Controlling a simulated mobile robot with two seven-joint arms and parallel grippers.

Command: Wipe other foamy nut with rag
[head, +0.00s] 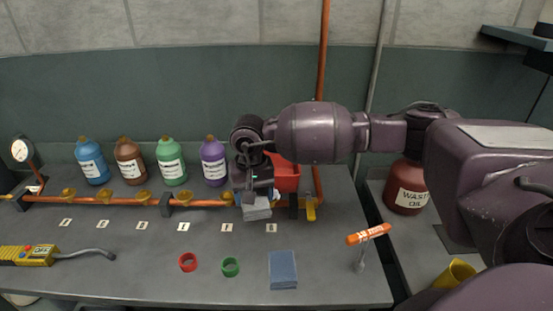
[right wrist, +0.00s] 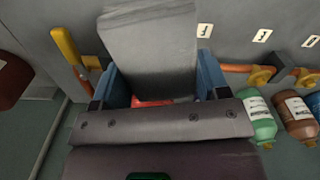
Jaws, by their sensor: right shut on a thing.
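My right gripper (head: 257,200) is shut on a grey rag (head: 257,212), held at the right part of the copper pipe (head: 125,201). In the right wrist view the rag (right wrist: 152,50) sticks out between the blue fingers and covers the pipe behind it. Brass nuts sit along the pipe, including one (head: 228,193) just left of the gripper and others (head: 144,196) further left. The nut at the rag is hidden, so contact cannot be told. I cannot make out foam on the visible nuts. My left gripper is not in view.
Blue, brown, green and purple bottles (head: 213,162) stand behind the pipe. A red bin (head: 287,178) is behind my gripper, a yellow valve handle (head: 311,208) right of it. In front lie a blue pad (head: 283,270), red and green rings (head: 230,259), and a yellow detector (head: 28,255).

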